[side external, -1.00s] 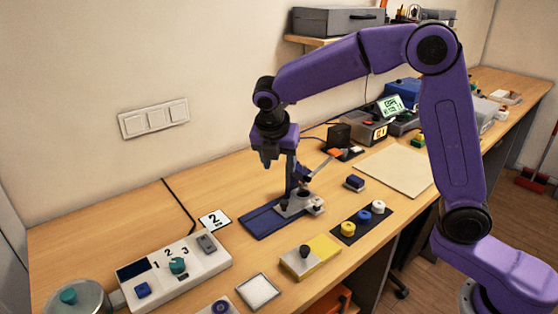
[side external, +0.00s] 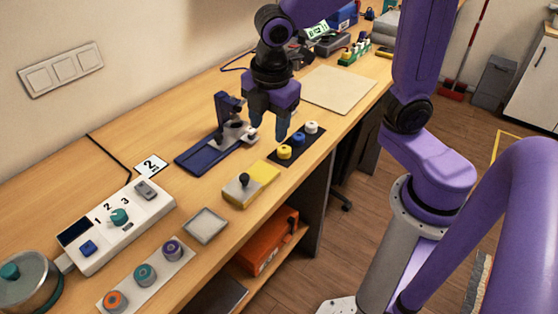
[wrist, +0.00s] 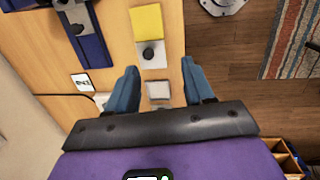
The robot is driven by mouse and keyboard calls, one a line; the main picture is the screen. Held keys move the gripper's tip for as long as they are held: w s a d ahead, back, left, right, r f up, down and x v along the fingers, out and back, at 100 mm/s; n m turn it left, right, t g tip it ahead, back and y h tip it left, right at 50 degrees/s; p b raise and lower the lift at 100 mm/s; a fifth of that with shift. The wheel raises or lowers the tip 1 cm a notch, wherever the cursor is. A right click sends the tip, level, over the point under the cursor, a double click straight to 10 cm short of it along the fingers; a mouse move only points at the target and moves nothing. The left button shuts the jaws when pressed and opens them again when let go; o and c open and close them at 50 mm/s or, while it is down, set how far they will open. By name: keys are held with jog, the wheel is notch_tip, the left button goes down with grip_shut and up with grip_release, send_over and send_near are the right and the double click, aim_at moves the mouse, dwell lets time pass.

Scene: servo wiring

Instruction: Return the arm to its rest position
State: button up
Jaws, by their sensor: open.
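Bench items show beyond and between the fingers. My purple arm reaches down from the upper right. The exact height of the fingertips above the bench is hard to tell.
A yellow-and-grey block with a black knob (side external: 250,184), a light square tray (side external: 206,225), a numbered control box (side external: 118,225) and a three-knob strip (side external: 146,274) line the front. A beige mat (side external: 338,88) lies behind. Open floor lies right of the bench edge.

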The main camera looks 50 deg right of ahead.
jog(key=s+d+f+m, duration=0.1)
jog(key=s+d+m, duration=0.2)
jog(key=s, duration=0.5)
jog(key=s+d+f+m+g+y, duration=0.1)
jog(key=s+d+m, duration=0.1)
jog(key=s, duration=0.6)
jog(key=shift+d+f+m, duration=0.2)
jog(key=shift+d+m, duration=0.2)
dwell(0.7)
